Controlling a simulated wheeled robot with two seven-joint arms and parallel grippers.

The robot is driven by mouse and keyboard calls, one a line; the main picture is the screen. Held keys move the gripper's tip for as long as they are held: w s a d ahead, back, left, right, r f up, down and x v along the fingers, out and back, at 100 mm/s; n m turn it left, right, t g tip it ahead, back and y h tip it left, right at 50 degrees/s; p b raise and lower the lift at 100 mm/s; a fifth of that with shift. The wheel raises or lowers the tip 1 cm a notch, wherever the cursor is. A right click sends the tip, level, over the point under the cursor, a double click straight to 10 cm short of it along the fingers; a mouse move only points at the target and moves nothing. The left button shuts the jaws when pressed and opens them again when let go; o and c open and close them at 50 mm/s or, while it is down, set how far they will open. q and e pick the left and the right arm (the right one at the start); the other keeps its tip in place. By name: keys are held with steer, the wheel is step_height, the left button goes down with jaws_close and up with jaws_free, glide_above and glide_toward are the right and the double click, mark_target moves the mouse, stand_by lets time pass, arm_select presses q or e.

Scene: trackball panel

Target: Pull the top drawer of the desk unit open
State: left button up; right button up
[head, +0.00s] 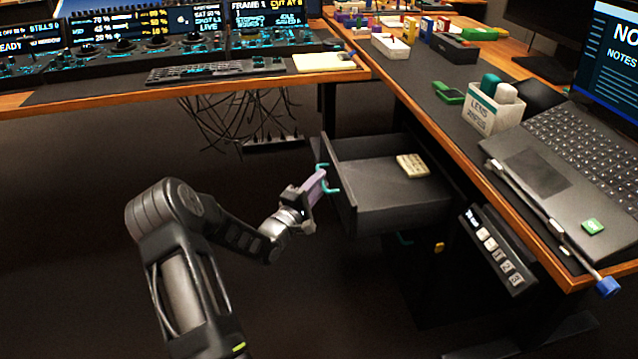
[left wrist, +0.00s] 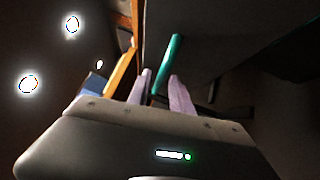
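The top drawer (head: 385,209) of the desk unit stands well out from under the right-hand desk in the head view, its inside showing. A teal bar handle (head: 325,180) is on its front, and it also shows in the left wrist view (left wrist: 170,60). My left gripper (head: 317,186) is at this handle, its pale lavender fingers on either side of the bar. In the left wrist view the fingers (left wrist: 161,85) are close together with the bar between them, and they look shut on it. My right gripper is not in view.
A small beige block (head: 412,165) lies in the drawer. A laptop (head: 560,165) is on the desk above. Cables (head: 245,115) hang under the back desk; the floor at left is open.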

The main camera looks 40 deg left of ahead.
arm_select(q)
steer(key=shift+o, duration=0.4)
steer(key=p+v, duration=0.2)
steer(key=v, duration=0.5)
steer(key=shift+s, duration=0.4)
